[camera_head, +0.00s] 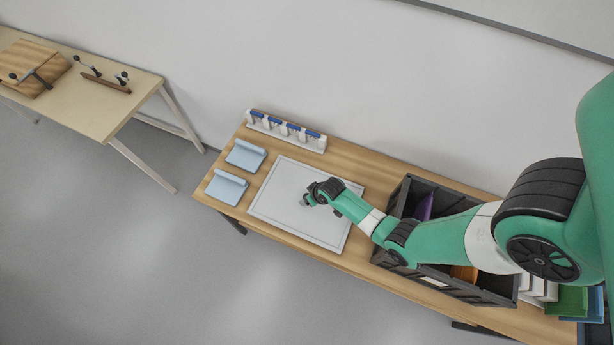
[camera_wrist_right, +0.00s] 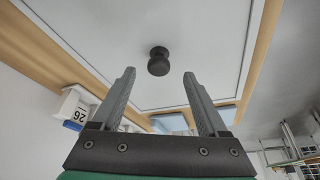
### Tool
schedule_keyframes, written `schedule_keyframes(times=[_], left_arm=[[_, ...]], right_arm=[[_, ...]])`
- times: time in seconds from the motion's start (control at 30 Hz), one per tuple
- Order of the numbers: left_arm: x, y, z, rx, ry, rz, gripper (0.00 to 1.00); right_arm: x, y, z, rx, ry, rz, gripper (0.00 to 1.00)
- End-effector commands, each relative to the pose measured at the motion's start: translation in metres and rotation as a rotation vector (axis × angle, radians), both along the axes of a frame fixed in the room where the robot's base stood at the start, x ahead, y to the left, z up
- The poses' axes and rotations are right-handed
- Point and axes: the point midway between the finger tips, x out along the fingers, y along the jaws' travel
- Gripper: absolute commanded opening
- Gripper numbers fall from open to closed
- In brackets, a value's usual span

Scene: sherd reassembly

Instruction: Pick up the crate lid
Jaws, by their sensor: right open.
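The crate lid is a flat light-grey panel (camera_head: 275,205) with a thin rim line, lying on the wooden table. It fills much of the right wrist view (camera_wrist_right: 205,35), with a small dark round knob (camera_wrist_right: 158,62) standing on it. My right gripper (camera_head: 308,198) is over the middle of the lid and hides the knob in the head view. In the right wrist view its two fingers (camera_wrist_right: 159,74) are apart and empty, with the knob showing between and beyond the tips. I cannot tell the exact gap to it. My left gripper is not in view.
A black crate (camera_head: 480,295) with purple and orange pieces inside stands right of the lid, partly under my right arm. Two pale-blue blocks (camera_head: 246,155) (camera_head: 226,187) lie left of the lid. A white rack with blue parts (camera_head: 287,131) stands at the back edge.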

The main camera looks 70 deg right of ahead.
Motion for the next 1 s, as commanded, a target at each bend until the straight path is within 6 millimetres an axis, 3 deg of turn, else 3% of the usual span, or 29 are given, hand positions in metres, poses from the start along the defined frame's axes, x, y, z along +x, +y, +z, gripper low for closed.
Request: schedule_keyframes(times=[0.03,0.13,0.43,0.83,1.0], left_arm=[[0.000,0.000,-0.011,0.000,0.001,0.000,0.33],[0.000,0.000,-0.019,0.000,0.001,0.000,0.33],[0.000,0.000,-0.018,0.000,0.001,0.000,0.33],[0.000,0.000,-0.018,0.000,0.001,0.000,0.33],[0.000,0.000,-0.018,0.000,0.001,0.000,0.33]], right_arm=[[0.003,-0.004,-0.014,0.002,0.002,-0.001,0.77],[0.008,-0.007,-0.028,0.000,0.001,0.001,0.77],[0.011,-0.008,-0.030,0.000,0.000,0.001,0.75],[0.010,-0.008,-0.030,0.000,0.000,0.001,0.03],[0.010,-0.008,-0.030,0.000,0.000,0.001,0.00]])
